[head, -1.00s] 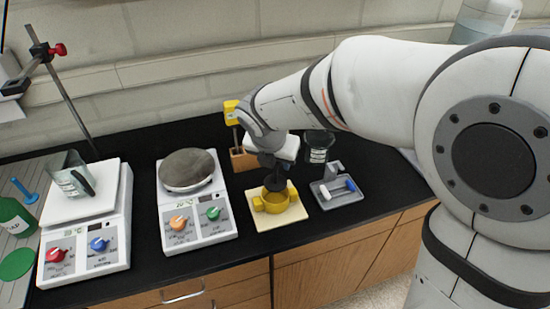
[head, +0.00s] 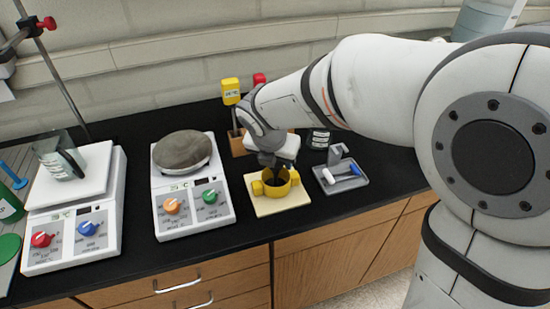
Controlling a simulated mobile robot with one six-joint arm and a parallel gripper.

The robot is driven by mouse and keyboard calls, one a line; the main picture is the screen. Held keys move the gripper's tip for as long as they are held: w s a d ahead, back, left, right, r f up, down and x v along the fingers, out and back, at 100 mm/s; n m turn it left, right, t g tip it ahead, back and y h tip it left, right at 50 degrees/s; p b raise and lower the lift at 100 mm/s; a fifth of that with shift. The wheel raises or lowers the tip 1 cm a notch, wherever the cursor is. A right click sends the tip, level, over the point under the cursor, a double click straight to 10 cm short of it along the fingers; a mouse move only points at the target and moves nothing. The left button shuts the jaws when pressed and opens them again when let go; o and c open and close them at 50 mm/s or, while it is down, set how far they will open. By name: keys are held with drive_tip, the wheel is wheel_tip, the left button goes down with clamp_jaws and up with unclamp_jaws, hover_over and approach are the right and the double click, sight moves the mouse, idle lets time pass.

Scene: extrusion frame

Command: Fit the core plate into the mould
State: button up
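The mould is a yellow round ring with side lugs (head: 258,187). It sits on a cream square board (head: 293,204) on the black bench, and its inside looks dark. My gripper (head: 272,164) points down at the back rim of the mould, close above or just inside it. Its dark fingers are small and partly hidden by the wrist, so I cannot tell whether they are open or shut. I cannot make out the core plate as a separate thing, either in the fingers or in the mould.
Right of the mould is a grey tray (head: 326,183) with a white-and-blue tool (head: 342,179). A dark-labelled jar (head: 319,140) stands behind. Two hotplates stand left, one with a grey mantle (head: 182,151), one with a beaker (head: 58,158). A wooden rack (head: 238,146) holds yellow- and red-topped tools behind my wrist.

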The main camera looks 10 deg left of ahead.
drive_tip(key=o, duration=0.3)
idle(0.4)
wheel_tip(320, 180, up, 7)
drive_tip(key=p, duration=0.7)
drive_tip(key=shift+r, duration=0.15)
